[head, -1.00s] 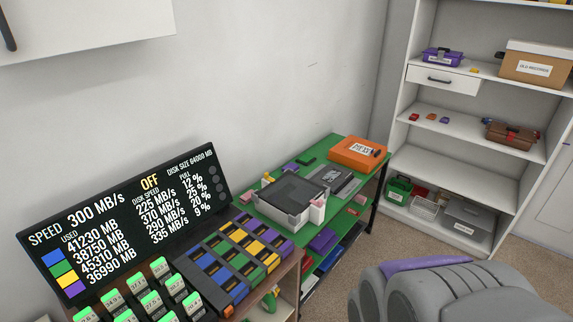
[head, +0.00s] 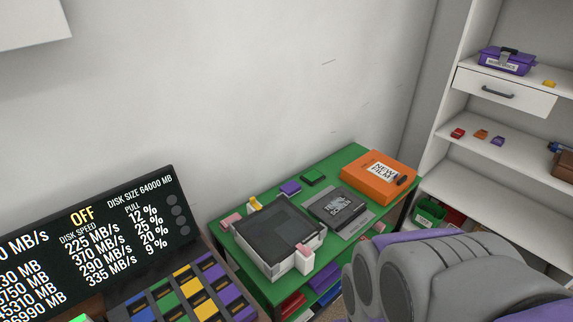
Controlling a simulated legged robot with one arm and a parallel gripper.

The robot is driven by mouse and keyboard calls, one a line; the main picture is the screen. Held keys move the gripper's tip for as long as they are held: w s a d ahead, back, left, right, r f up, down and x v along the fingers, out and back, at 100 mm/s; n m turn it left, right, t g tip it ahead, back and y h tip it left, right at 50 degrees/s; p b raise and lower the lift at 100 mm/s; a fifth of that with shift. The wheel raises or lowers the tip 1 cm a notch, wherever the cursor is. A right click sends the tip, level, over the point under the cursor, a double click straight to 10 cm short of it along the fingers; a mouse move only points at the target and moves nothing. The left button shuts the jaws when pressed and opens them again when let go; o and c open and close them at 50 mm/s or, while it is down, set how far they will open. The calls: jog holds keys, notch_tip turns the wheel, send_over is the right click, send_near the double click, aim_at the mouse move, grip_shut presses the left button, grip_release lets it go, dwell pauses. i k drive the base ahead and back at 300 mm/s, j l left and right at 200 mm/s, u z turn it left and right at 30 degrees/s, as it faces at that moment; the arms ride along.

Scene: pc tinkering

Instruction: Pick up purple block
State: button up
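A small purple block (head: 290,188) lies on the green table top, behind the grey device and left of a dark green block. Another small purple piece (head: 498,141) sits on the middle shelf at the right, beside an orange and a red piece. Purple pieces (head: 211,272) also fill a row of the slotted console at the lower left. I cannot tell which one the task means. A grey and purple part of my own body fills the lower right. No gripper fingers can be made out.
The green table (head: 345,160) also bears a grey device (head: 272,238), a black cartridge (head: 339,206), an orange "NEW FILM" box (head: 372,175) and small pink and yellow pieces. A display screen (head: 90,240) reads OFF. A purple toolbox (head: 506,61) stands on the white shelving.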

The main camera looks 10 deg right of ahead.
aim_at(292, 188)
jog(key=i+l+u, duration=0.1)
jog(key=i+l, duration=0.3)
jog(key=l, duration=0.2)
jog(key=i+l+u, duration=0.15)
jog(key=i+l, duration=0.25)
jog(key=l, duration=0.25)
jog(key=i+l+u, duration=0.25)
jog(key=l, duration=0.4)
jog(key=i+l, duration=0.25)
jog(key=l, duration=0.15)
jog(key=i+l+u, duration=0.15)
jog(key=l, duration=0.2)
